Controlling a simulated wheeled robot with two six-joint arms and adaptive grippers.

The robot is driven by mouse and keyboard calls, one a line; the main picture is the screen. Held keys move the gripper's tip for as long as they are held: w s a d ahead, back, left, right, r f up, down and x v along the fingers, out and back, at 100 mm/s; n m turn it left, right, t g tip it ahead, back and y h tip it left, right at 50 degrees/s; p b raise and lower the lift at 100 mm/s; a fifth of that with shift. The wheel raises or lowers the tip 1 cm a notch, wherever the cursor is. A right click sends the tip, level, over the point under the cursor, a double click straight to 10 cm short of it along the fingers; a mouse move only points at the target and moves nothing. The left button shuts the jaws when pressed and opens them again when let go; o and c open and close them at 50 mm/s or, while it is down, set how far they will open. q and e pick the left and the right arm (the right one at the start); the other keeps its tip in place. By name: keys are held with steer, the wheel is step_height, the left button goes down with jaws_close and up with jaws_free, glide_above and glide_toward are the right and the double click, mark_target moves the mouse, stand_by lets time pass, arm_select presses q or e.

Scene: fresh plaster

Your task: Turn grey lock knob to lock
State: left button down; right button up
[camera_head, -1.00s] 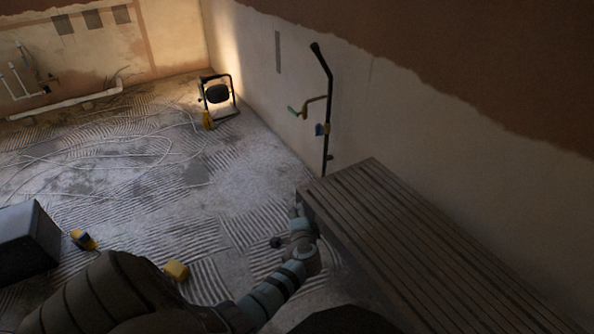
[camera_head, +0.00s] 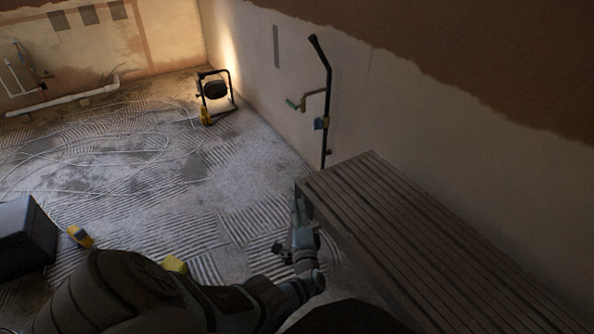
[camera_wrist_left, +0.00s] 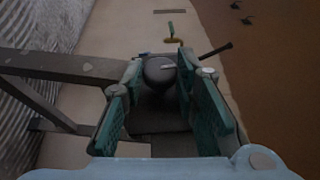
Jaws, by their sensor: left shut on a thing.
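The grey lock knob (camera_wrist_left: 160,69) is a dark rounded knob with a pale line on its face. It sits between the fingertips of my left gripper (camera_wrist_left: 158,80) in the left wrist view. The green-padded fingers are closed on its sides. The angle of the lock is too dark to read. My right gripper is not in view.
A bench frame bar (camera_wrist_left: 60,64) runs close beside the left gripper. A work lamp (camera_head: 215,92), cables and a black box (camera_head: 25,238) are on the ribbed floor, which is otherwise largely open.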

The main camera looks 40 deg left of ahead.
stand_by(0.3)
arm_select(q)
steer(key=c, duration=1.2)
jaws_free()
steer(key=shift+a, duration=0.1)
steer(key=shift+c, duration=0.2)
steer(key=shift+r, duration=0.1)
